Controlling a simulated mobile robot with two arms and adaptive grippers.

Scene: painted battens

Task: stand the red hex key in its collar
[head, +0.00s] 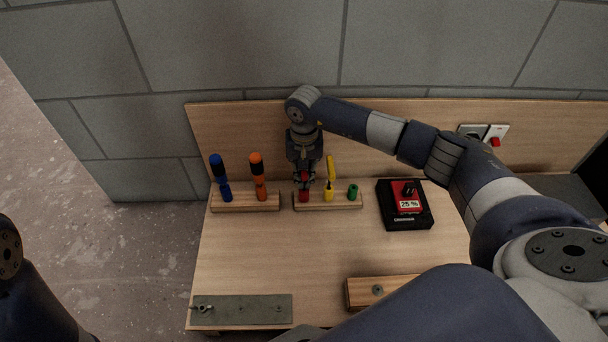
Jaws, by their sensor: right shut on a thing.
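My right gripper (304,182) points down over the right-hand wooden batten (335,204), at its left end. It is shut on the red hex key (304,177), which is mostly hidden by the fingers. The red collar (304,196) sits on the batten directly below the fingertips. The key's lower end meets the red of the collar, and I cannot tell how deep it sits. My left gripper is out of view; only part of my left arm shows at the lower left.
A yellow hex key (330,172) stands close right of the gripper, beside an empty-looking green collar (352,192). Blue (217,165) and orange (257,165) screwdrivers stand in the left batten. A black box with red face (406,205) lies right. The table's middle is clear.

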